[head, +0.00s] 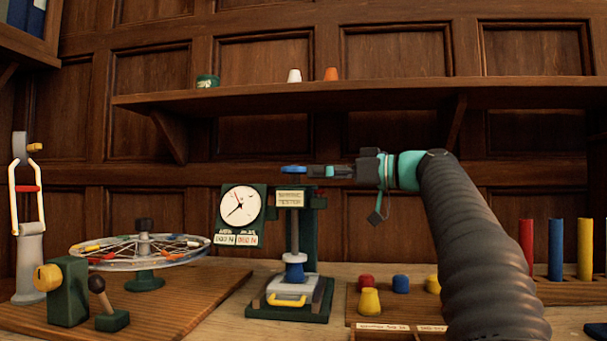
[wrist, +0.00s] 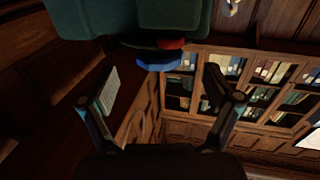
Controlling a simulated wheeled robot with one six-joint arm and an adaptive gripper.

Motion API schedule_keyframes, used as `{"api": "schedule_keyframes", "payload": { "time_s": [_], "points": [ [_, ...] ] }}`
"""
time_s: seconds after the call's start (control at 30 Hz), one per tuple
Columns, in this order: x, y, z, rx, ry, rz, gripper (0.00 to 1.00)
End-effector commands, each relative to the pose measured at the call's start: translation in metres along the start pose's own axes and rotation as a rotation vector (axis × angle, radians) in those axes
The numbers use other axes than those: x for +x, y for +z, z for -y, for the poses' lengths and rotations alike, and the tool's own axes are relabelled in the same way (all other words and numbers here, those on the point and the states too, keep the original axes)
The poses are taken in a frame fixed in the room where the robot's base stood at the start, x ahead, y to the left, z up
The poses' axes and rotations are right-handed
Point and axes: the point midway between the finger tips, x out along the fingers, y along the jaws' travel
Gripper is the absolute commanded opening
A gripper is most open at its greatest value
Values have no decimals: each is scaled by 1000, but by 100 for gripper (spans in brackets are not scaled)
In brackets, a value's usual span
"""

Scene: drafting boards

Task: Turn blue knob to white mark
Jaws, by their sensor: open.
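The blue knob (head: 293,169) sits at the top of the green tester stand, above its cream label plate. In the wrist view the blue knob (wrist: 157,63) is a blue disc below a red part, ahead of and between the fingers. My gripper (head: 314,171) reaches in from the right at the knob's height, its tips close to the knob's right side. In the wrist view my gripper (wrist: 160,92) is open, with nothing between its pads. I cannot make out a white mark on the knob or stand.
A dial gauge (head: 241,206) hangs left of the stand, with a blue piece (head: 295,268) on the column below. A spoked wheel (head: 142,249) stands left. Colored knobs (head: 369,301) lie right of the base. A wall shelf (head: 400,96) runs above my arm.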

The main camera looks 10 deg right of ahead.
Motion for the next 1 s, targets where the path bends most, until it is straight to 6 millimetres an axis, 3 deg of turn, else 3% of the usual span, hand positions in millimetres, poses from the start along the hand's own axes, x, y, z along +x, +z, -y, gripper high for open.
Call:
{"api": "schedule_keyframes", "payload": {
  "time_s": [0.2, 0.4, 1.0],
  "points": [
    [-40, 0, 1, 0, 1, 0, 89],
    [-59, 0, 1, 0, -2, -1, 89],
    [-63, 0, 2, 0, -3, 0, 89]
  ]
}}
